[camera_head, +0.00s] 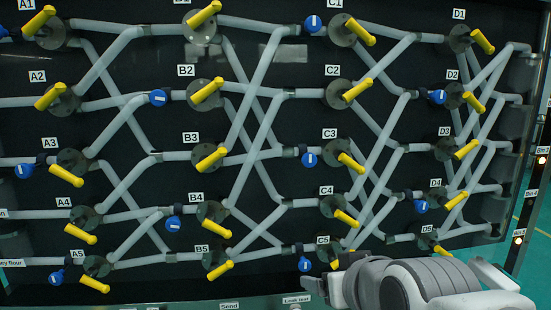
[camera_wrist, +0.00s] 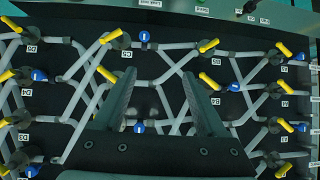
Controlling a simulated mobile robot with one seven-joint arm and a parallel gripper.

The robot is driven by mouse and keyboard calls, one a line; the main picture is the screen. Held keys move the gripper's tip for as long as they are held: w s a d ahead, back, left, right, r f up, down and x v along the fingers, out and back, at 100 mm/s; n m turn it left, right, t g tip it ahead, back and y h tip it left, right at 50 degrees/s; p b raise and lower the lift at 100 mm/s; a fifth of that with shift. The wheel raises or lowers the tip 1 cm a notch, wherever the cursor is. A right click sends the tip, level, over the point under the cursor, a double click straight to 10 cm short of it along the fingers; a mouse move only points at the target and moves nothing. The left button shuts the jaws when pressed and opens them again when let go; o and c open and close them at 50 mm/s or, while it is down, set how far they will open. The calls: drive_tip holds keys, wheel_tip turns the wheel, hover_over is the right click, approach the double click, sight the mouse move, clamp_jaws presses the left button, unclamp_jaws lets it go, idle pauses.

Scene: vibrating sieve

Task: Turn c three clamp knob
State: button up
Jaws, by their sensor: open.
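The C3 valve (camera_head: 336,150) is right of centre on the pipe board, with a yellow handle (camera_head: 351,162) pointing down right. Its blue clamp knob (camera_head: 310,159) with a white mark sits on the pipe just left of it. My gripper (camera_head: 316,290) is low in the head view, below the C5 valve and well below C3. In the wrist view my gripper (camera_wrist: 158,80) is open and empty, its two dark fingers apart. A blue knob (camera_wrist: 138,128) shows between the fingers, apparently the C3 one; the C3 valve seems hidden behind the left finger.
The board holds rows of grey pipes and valves with yellow handles. Other blue knobs sit by C1 (camera_head: 313,24), C5 (camera_head: 305,264) and B4 (camera_head: 174,224). The C5 handle (camera_head: 334,262) is close above my gripper. Green floor shows at the far right.

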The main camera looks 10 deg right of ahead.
sight(310, 160)
drive_tip(key=w+d+r+t+h+p, duration=0.1)
drive_tip(key=w+d+r+t, duration=0.1)
drive_tip(key=w+r+t, duration=0.3)
drive_tip(key=w+d+r+t+p, duration=0.1)
drive_tip(key=w+r+t, duration=0.1)
drive_tip(key=r, duration=0.5)
drive_tip(key=shift+m, duration=0.3)
drive_tip(key=w+p, duration=1)
drive_tip(key=w, duration=0.7)
drive_tip(key=shift+w+f, duration=0.15)
drive_tip(key=shift+w, duration=0.05)
clamp_jaws()
